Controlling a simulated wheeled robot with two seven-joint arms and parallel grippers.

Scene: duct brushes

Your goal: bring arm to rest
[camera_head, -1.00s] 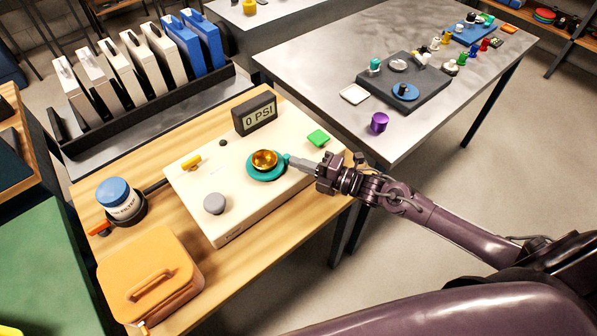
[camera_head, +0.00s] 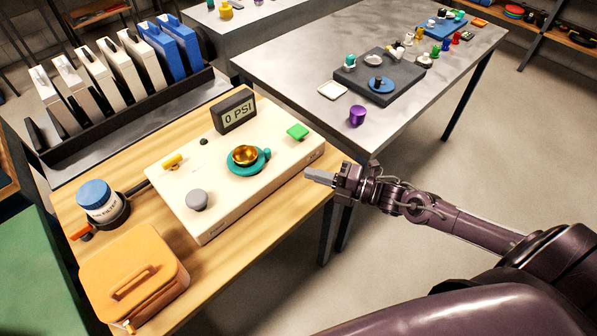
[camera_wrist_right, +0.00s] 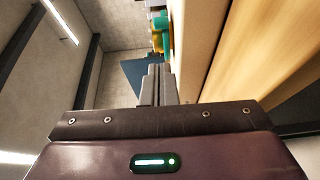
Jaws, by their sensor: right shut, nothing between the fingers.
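My right gripper (camera_head: 320,177) is shut and empty, just off the right edge of the cream panel box (camera_head: 222,218) in the head view. In the right wrist view its fingers (camera_wrist_right: 157,88) are together with nothing between them. On the box sit a gold knob (camera_head: 245,155) on a teal ring (camera_head: 262,165), a green button (camera_head: 297,132), a grey knob (camera_head: 197,199) and a yellow switch (camera_head: 172,161). The ring's teal tab points right, apart from the gripper. My left gripper is not in view.
The wooden table (camera_head: 235,258) holds the box, a "0 PSI" display (camera_head: 234,112), a blue-capped filter jar (camera_head: 97,198) and an orange case (camera_head: 135,275). A metal table (camera_head: 290,60) with a purple cup (camera_head: 357,115) stands behind. Floor to the right is clear.

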